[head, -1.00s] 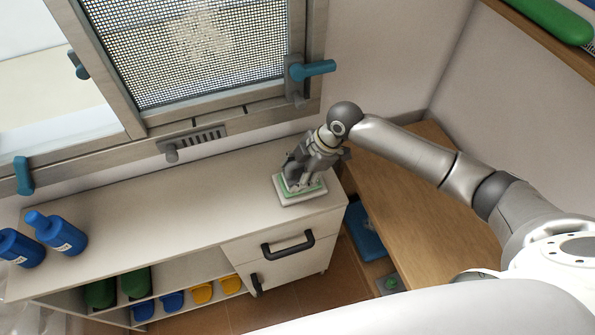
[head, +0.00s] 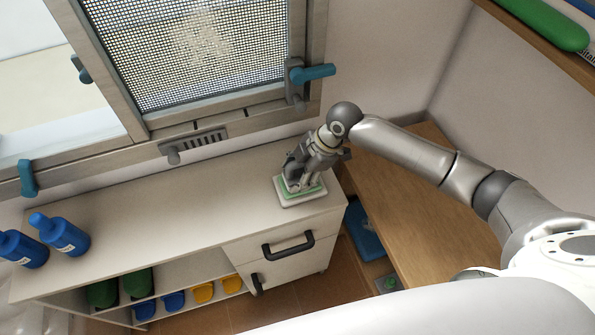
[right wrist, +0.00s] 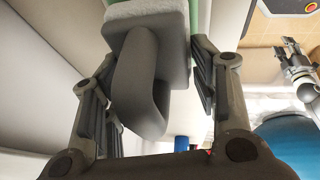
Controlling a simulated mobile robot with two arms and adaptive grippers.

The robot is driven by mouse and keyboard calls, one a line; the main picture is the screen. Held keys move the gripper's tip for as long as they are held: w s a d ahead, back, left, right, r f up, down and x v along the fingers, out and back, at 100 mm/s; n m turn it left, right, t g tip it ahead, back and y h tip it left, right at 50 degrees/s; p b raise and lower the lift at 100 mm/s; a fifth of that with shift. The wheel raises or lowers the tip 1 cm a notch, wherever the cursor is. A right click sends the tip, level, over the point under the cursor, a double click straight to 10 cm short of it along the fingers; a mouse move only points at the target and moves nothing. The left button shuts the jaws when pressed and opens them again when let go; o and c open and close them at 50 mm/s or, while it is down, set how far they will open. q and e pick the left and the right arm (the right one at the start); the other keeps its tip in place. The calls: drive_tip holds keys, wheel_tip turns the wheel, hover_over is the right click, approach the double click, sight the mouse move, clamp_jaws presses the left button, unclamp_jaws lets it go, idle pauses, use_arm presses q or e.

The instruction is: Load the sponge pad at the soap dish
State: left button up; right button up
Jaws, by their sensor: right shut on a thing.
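My right gripper (head: 297,183) is over the right end of the white cabinet top and points down. It is shut on the sponge pad, whose grey loop handle (right wrist: 143,85) sits between the fingers in the right wrist view. The pad's pale face and a green part show at the top of that view. Below the gripper lies a low white dish (head: 288,203) with green showing on it, which looks like the soap dish. The pad is at the dish; I cannot tell whether it rests fully on it. My left gripper (right wrist: 292,50) shows open and empty in the right wrist view.
The white cabinet top (head: 180,210) is clear between the dish and two blue bottles (head: 60,235) at the left. A window with teal handles (head: 313,72) stands behind. A wooden bench (head: 420,220) is at the right, under my right arm. Drawers with dark handles (head: 287,245) face front.

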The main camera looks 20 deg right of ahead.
sight(294, 162)
drive_tip(key=shift+r+p, duration=2.6)
drive_tip(key=shift+r, duration=0.5)
drive_tip(key=shift+f, duration=0.1)
drive_tip(key=shift+s+a+r+m+t+b, duration=0.15)
drive_tip(key=shift+r+m+t+b, duration=0.3)
drive_tip(key=shift+r+m, duration=0.25)
drive_tip(key=s+d+r+m+t+h+b, duration=0.1)
drive_tip(key=s+d+r+m+h+b, duration=0.1)
drive_tip(key=r+m, duration=0.4)
drive_tip(key=s+d+r+m+h+b, duration=0.3)
drive_tip(key=r+m+h, duration=0.2)
drive_tip(key=m, duration=0.7)
drive_tip(key=shift+r+t, duration=0.35)
drive_tip(key=shift+r, duration=0.35)
